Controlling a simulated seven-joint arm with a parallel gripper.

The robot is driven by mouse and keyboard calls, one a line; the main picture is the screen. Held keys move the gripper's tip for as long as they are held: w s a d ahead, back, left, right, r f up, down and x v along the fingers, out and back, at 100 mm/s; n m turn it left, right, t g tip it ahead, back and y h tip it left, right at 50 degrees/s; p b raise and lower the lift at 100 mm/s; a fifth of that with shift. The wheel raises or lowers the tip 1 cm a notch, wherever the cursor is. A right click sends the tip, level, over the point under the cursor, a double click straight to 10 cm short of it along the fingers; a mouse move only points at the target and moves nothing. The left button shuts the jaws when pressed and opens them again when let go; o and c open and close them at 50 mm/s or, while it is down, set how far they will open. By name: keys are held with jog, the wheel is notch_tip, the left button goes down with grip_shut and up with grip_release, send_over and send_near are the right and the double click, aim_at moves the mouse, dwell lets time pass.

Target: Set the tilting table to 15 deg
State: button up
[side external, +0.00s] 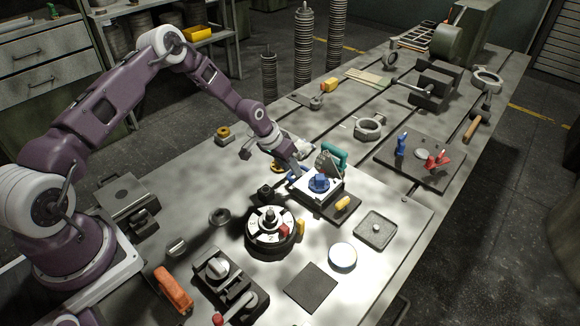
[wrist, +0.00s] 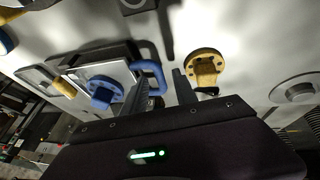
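A blue loop handle (wrist: 151,70) stands at the plate's edge. My gripper (wrist: 163,73) has its fingers apart; the near part of the loop shows between or just beyond the tips, and contact cannot be told. The side view shows my gripper (side external: 293,169) low beside the table. No angle reading is legible.
A yellow flanged casting (wrist: 205,66) lies right of the fingers. A teal-handled clamp (side external: 336,156) stands behind the tilting table. A round dividing head (side external: 270,232) is in front-left, a square tray (side external: 375,230) to the right. A grey flange (wrist: 295,90) lies far right in the wrist view.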

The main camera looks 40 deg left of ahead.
grip_shut()
dwell(1.4)
